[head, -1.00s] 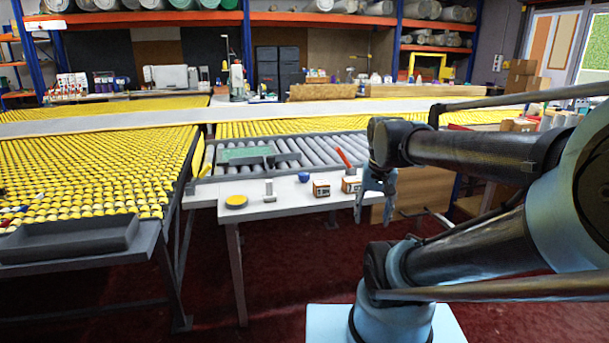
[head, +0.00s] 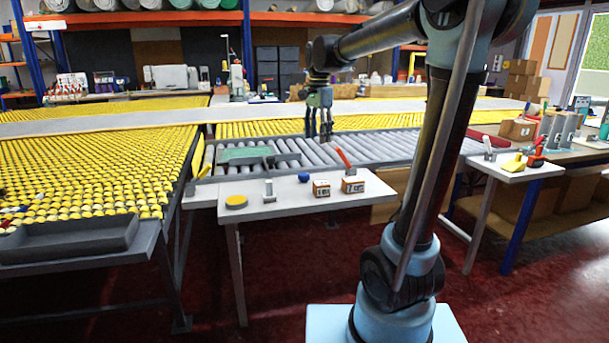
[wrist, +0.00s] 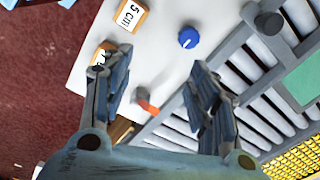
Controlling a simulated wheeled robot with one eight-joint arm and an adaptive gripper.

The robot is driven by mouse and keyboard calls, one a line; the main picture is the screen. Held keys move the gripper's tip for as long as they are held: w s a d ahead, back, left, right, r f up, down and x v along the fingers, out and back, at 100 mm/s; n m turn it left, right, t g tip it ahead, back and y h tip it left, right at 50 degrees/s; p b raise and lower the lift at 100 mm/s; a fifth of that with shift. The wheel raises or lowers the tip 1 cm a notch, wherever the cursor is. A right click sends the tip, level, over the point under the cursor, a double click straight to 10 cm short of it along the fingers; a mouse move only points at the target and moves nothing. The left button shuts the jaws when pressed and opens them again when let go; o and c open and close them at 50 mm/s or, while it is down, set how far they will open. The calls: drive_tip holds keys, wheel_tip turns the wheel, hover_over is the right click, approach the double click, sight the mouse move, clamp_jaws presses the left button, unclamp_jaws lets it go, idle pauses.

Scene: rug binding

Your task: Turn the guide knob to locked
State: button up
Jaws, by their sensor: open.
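The guide knob (head: 304,177) is a small blue knob on the white side table, in the head view. In the wrist view the blue knob (wrist: 188,39) shows a short white pointer line; no locked label can be read beside it. My gripper (head: 319,137) is above the far side of the table, over the rollers, higher than the knob and apart from it. In the wrist view my open gripper (wrist: 162,60) has nothing between its fingers, and the knob lies beyond the fingertips, nearer the right one.
A red-handled lever (head: 344,158) stands behind two small labelled boxes (head: 353,185). A grey post (head: 269,191) and a yellow disc (head: 236,201) are on the table's left side. The air around the knob looks clear.

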drive_tip(key=r+m, duration=0.1)
hover_over(304, 174)
drive_tip(key=shift+m, duration=0.3)
wheel_tip(304, 174, down, 17)
drive_tip(key=shift+w+f, duration=0.1)
drive_tip(key=shift+w, duration=0.05)
idle(0.4)
drive_tip(key=c, duration=1.1)
